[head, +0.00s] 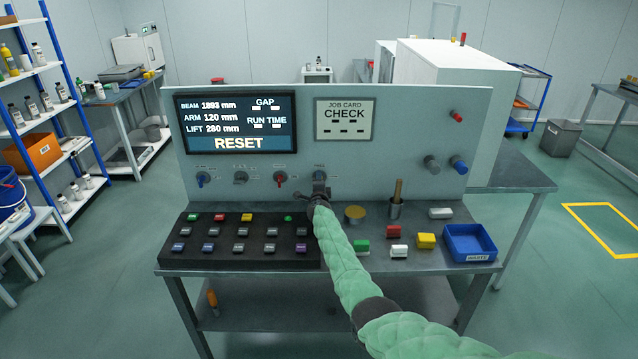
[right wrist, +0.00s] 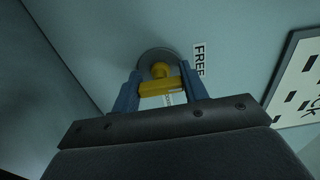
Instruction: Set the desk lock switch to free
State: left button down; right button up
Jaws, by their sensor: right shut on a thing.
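The desk lock switch is a yellow knob (right wrist: 160,87) on a round grey base, seen in the right wrist view. A FREE label (right wrist: 199,59) stands on the panel to the right of it. My right gripper (right wrist: 160,92) is shut on the knob, with one blue finger on each side. In the head view my right gripper (head: 320,189) is at the rightmost switch of the row under the screen and mostly hides it. I cannot tell for sure which position the knob points to. My left gripper is not in view.
A black button box (head: 250,258) lies below. Loose blocks and a blue waste tray (head: 470,243) are on the right of the desk.

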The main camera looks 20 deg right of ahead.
jog(key=o, duration=1)
jog(key=shift+a+f, duration=0.1)
jog(key=shift+s+a, duration=0.15)
jog(key=shift+s, duration=0.25)
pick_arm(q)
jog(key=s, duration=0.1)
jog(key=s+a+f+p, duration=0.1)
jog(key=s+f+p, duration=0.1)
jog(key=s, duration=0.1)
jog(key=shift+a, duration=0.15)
pick_arm(e)
jog(key=v, duration=0.7)
